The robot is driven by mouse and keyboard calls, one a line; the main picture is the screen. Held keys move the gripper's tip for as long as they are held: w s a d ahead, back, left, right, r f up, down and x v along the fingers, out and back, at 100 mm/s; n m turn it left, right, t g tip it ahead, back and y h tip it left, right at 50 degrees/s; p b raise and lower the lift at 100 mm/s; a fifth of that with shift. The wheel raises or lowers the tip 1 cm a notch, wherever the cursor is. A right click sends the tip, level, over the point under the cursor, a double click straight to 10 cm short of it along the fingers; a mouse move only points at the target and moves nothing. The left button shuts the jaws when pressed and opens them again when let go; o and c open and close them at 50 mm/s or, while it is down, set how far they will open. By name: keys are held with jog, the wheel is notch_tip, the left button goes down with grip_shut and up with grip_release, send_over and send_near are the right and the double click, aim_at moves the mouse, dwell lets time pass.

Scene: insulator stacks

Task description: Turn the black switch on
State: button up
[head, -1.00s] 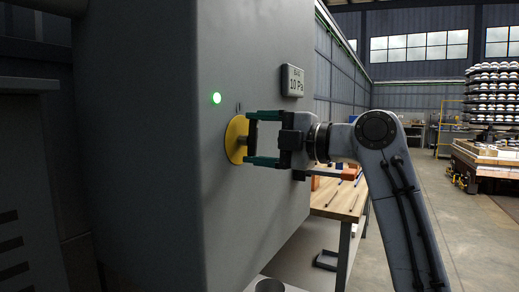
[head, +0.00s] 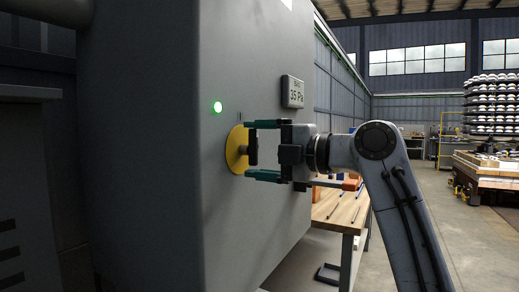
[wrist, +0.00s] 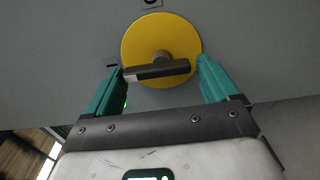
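The black switch (head: 253,150) is a bar handle on a round yellow plate (head: 234,150) on the grey cabinet's face. In the wrist view the black bar (wrist: 157,70) lies nearly level across the yellow plate (wrist: 162,38), its right end slightly higher. My gripper (head: 254,149) has two teal fingers spread apart, one above and one below the switch in the head view. In the wrist view my gripper (wrist: 159,66) has one finger near each end of the bar. I cannot tell whether either finger touches it.
A green lamp (head: 217,107) glows on the grey cabinet (head: 245,60), above left of the switch. A wooden workbench (head: 340,212) stands behind the arm. Insulator stacks (head: 490,105) stand far right, with open floor before them.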

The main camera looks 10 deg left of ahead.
jog(key=shift+o, duration=0.9)
jog(key=shift+r, duration=0.1)
jog(key=v, duration=1)
jog(key=shift+d, duration=0.4)
jog(key=shift+s, duration=0.15)
